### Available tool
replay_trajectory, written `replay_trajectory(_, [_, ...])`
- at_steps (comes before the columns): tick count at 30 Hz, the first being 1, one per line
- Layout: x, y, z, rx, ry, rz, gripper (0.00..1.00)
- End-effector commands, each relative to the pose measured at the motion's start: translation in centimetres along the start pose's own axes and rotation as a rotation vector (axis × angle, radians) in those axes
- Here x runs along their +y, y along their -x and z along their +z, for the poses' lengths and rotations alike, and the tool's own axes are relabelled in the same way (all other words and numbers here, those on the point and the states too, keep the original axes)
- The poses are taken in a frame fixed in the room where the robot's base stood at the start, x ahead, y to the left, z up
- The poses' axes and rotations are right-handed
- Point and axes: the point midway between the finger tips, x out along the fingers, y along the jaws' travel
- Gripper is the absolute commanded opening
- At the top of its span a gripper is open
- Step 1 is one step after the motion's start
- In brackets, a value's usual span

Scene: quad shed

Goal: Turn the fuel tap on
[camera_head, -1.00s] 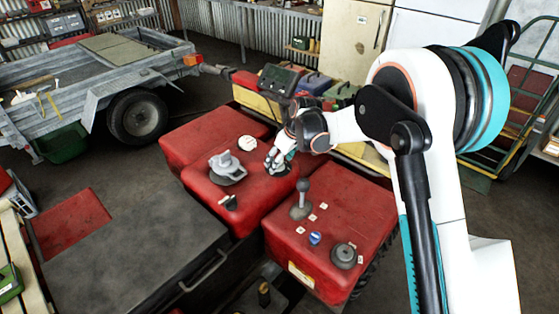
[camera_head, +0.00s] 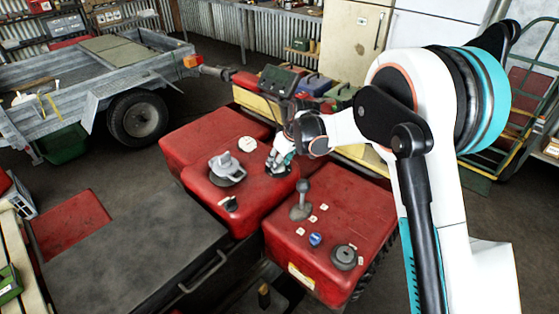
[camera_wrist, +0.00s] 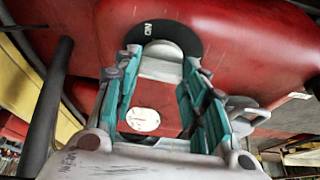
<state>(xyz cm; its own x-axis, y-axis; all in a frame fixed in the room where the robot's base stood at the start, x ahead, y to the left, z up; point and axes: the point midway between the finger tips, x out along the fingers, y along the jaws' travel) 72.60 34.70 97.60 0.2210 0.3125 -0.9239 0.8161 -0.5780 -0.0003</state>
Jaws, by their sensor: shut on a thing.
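The fuel tap (camera_wrist: 162,50) is a pale metal lever on a black round plate (camera_wrist: 190,37) set in the red body. White "ON" lettering shows on the plate's left side in the wrist view, inverted. The lever sits between the teal fingers of my gripper (camera_wrist: 160,70), which is shut on it. In the head view my gripper (camera_head: 279,161) is low over the red body (camera_head: 250,203), with only the black plate's edge showing beneath. The lever's exact angle is partly hidden by the fingers.
A grey cap (camera_head: 226,168) and a black knob (camera_head: 229,204) lie left of my gripper. A grey-knobbed lever (camera_head: 302,200), a blue knob (camera_head: 315,239) and a dark round cap (camera_head: 344,256) are on the nearer red section. A trailer (camera_head: 85,82) stands at back left.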

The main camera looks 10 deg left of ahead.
Motion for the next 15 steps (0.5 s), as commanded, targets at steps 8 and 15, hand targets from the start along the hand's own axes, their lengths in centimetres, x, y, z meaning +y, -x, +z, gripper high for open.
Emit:
replay_trajectory(8, [-0.25,-0.09,0.0,0.0,-0.194,0.082,0.16])
replay_trajectory(15, [-0.38,-0.09,-0.05,0.0,-0.405,0.17,0.16])
